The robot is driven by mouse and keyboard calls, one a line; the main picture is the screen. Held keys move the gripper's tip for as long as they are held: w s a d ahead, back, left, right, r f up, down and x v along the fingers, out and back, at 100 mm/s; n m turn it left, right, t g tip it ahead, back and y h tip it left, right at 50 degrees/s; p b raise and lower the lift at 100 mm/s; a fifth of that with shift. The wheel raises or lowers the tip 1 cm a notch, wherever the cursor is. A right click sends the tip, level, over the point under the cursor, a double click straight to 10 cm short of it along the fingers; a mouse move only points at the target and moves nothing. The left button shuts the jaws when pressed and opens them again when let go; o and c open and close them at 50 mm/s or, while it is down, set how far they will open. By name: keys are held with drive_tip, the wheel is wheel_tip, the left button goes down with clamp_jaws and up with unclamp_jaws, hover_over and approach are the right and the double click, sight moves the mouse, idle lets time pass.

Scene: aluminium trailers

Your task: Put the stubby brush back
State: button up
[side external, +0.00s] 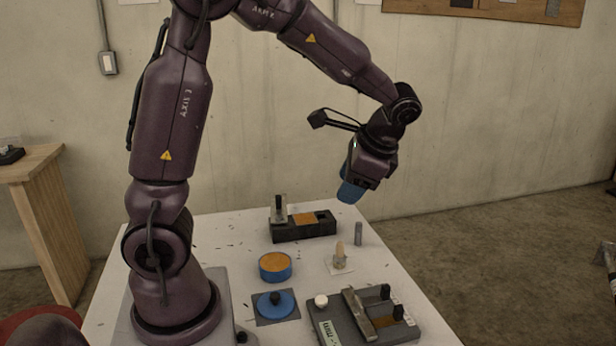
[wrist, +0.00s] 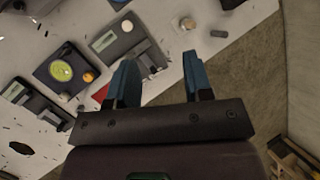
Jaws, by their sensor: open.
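My gripper (side external: 350,190) is raised high above the back right of the white table, with its blue fingers pointing down. In the wrist view its fingers (wrist: 160,60) are apart with nothing held between them. A short upright tan-topped piece (side external: 340,256) stands on a small white pad in the side view; it looks like the stubby brush, but it is too small to be sure. A black block (side external: 303,233) with recesses stands at the back of the table. It has a grey upright piece (side external: 279,208) at its left and an orange-brown patch in the middle.
A grey cylinder (side external: 358,234) stands right of the block. A blue round tub (side external: 275,266) with an orange top and a blue black-knobbed disc (side external: 274,304) are nearer. A grey fixture (side external: 368,325) with a bar and black uprights fills the front right.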

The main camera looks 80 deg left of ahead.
drive_tip(key=s+d+r+n+t+h, duration=0.4)
drive_tip(key=s+d+r+t, duration=0.3)
drive_tip(key=s+d, duration=0.3)
drive_tip(key=shift+s+d+t+h, duration=0.35)
drive_tip(key=shift+d+t+h, duration=0.1)
drive_tip(key=shift+t, duration=0.35)
